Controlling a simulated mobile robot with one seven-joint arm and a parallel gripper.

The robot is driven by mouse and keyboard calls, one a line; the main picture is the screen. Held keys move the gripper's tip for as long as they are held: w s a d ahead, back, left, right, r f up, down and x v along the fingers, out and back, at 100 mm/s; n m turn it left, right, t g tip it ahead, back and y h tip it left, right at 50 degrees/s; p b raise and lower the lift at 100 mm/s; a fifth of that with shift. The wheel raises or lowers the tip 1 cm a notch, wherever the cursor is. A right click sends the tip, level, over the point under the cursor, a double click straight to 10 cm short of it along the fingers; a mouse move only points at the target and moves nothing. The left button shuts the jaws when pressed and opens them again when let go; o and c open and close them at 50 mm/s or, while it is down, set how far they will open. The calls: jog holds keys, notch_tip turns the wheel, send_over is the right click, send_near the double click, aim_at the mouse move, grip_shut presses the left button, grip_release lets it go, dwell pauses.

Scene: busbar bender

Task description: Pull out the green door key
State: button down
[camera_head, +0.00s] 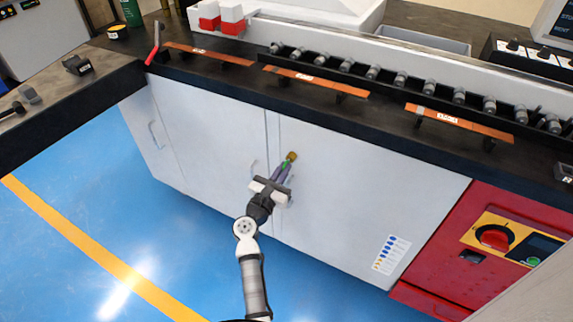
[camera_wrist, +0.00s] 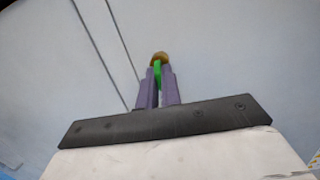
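The green door key (camera_wrist: 158,74) sits between the two purple fingers of my gripper (camera_wrist: 160,80), which are close together and appear shut on it. Beyond the fingertips is a round brass lock (camera_wrist: 159,58) on the white cabinet front. In the head view, my gripper (camera_head: 286,168) points at the brass lock (camera_head: 292,156), and a bit of the green key (camera_head: 286,164) shows between the fingers. The key's far end is at the lock; how deep it sits in it cannot be seen.
White cabinet doors (camera_head: 205,125) with handles span the front under a dark worktop (camera_head: 390,125) carrying copper bars (camera_head: 315,82) and rollers. A red panel with a rotary switch (camera_head: 494,237) stands at the right. The blue floor (camera_head: 90,190) is clear at the left.

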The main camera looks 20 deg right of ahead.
jog(key=shift+s+a, duration=0.15)
jog(key=shift+a, duration=0.1)
jog(key=shift+v, duration=1.15)
jog(key=shift+s+a+r, duration=0.1)
jog(key=shift+s+r, duration=0.05)
jog(key=shift+r, duration=0.05)
jog(key=shift+r+v, duration=0.2)
jog(key=shift+v, duration=1.05)
jog(key=shift+r+v, duration=0.2)
jog(key=shift+v, duration=1.05)
jog(key=shift+a, duration=0.1)
